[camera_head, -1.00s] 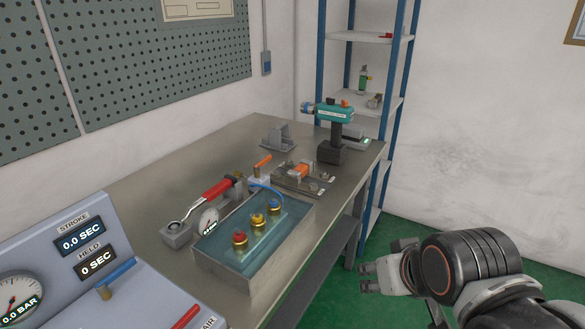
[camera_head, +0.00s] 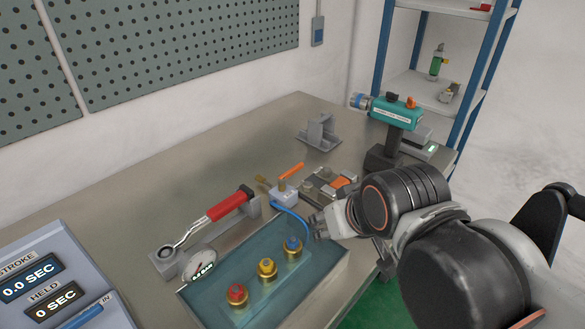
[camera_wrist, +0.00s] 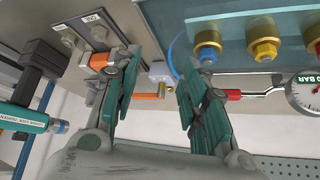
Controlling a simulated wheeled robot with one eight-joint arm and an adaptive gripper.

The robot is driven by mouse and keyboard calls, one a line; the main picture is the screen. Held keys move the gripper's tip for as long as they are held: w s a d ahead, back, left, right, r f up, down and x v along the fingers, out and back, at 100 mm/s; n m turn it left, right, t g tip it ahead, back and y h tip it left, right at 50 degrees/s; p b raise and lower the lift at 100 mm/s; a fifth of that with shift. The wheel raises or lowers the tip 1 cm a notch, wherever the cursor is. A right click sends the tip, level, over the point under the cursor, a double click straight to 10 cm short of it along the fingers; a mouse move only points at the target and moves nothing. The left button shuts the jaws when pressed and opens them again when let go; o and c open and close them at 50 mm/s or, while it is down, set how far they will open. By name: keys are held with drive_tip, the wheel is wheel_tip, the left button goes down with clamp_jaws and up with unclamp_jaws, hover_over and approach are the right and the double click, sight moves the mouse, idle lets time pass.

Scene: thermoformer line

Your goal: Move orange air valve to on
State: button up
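The orange air valve is a small grey block (camera_head: 284,196) with a flat orange lever (camera_head: 291,170), on the bench behind the far end of the water tank. A blue hose runs from it toward the tank. In the wrist view, the valve body (camera_wrist: 160,72) and orange lever (camera_wrist: 147,96) show between my fingers, beyond them. My gripper (camera_head: 318,226) is to the right of the valve and nearer the camera, by the tank's far right corner. In the wrist view, my gripper (camera_wrist: 156,56) has its fingers apart, with nothing held. I see no contact with the lever.
The water tank (camera_head: 335,277) holds brass fittings with red, yellow and blue tops. A red-handled wrench (camera_head: 230,205) and a gauge (camera_head: 198,266) lie left. A clamp plate with an orange part (camera_head: 342,183) and a teal tool on a stand (camera_head: 397,112) stand to the right.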

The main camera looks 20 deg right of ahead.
drive_tip(key=shift+c, duration=0.6)
drive_tip(key=shift+r, duration=0.15)
drive_tip(key=c, duration=0.5)
drive_tip(key=shift+n+g, duration=0.4)
drive_tip(key=shift+n, duration=0.2)
drive_tip(key=w+r+p, duration=0.4)
drive_tip(key=w+r, duration=0.1)
drive_tip(key=shift+w+a, duration=0.15)
drive_tip(key=shift+w, duration=0.15)
clamp_jaws()
drive_tip(key=r+n+g+y+p, duration=0.1)
drive_tip(key=n+g+y+p, duration=0.3)
drive_tip(key=p, duration=0.8)
hover_over(291, 172)
drive_tip(key=w, duration=0.4)
drive_tip(key=t+h, duration=0.1)
drive_tip(key=h, duration=0.1)
drive_tip(key=d+b+x, duration=0.1)
drive_tip(key=b+x, duration=0.2)
drive_tip(key=x, duration=0.8)
drive_tip(key=shift+s+d+r+n, duration=0.15)
drive_tip(key=shift+s+d, duration=0.15)
drive_tip(key=shift+s, duration=0.2)
drive_tip(key=shift+s+d+f+n, duration=0.1)
drive_tip(key=shift+s+d, duration=0.15)
drive_tip(key=shift+s, duration=0.25)
drive_tip(key=shift+s+d+r+n, duration=0.15)
drive_tip(key=shift+s+d, duration=0.15)
drive_tip(key=shift+s, duration=0.2)
